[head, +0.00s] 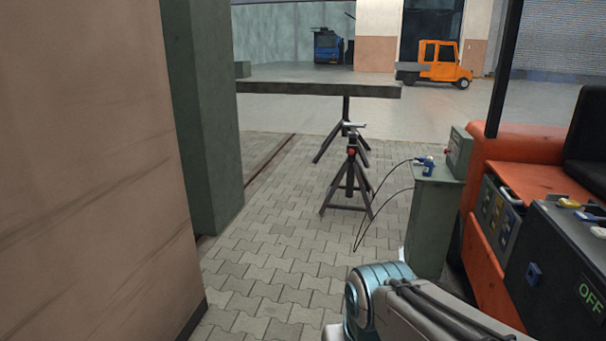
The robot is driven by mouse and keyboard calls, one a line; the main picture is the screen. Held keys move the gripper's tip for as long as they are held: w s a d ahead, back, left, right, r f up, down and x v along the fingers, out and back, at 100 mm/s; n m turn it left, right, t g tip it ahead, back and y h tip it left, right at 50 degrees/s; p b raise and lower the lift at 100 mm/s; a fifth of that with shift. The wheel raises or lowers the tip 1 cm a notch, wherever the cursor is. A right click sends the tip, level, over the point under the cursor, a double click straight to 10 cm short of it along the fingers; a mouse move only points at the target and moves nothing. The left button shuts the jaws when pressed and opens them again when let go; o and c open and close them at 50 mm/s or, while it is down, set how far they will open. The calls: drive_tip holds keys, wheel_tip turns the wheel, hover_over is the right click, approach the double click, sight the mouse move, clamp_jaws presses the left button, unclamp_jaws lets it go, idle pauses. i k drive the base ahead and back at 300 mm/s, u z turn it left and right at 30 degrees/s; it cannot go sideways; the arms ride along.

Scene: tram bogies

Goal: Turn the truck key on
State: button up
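An orange truck or cart (487,262) stands close by at the right, cut off by the picture's edge. A dark control box (548,243) is on it, with green letters OFF (590,291) on its face. A small blue part (534,273) sticks out from that face, left of the letters; it may be the key, but it is too small to be sure. My arm (400,306) reaches in from the bottom, left of the box. My gripper is not in view.
A grey-green cabinet (433,220) with a blue-and-white tool (427,165) and dark cables stands left of the truck. A stand (350,178) and a raised platform (320,89) are farther back. A pillar (205,120) and wall are at left. Paving between is clear.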

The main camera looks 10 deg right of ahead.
sight(550, 197)
drive_tip(key=z, duration=0.35)
drive_tip(key=i, duration=1.5)
drive_tip(key=z, duration=1.6)
drive_tip(key=i, duration=0.8)
drive_tip(key=z, duration=0.9)
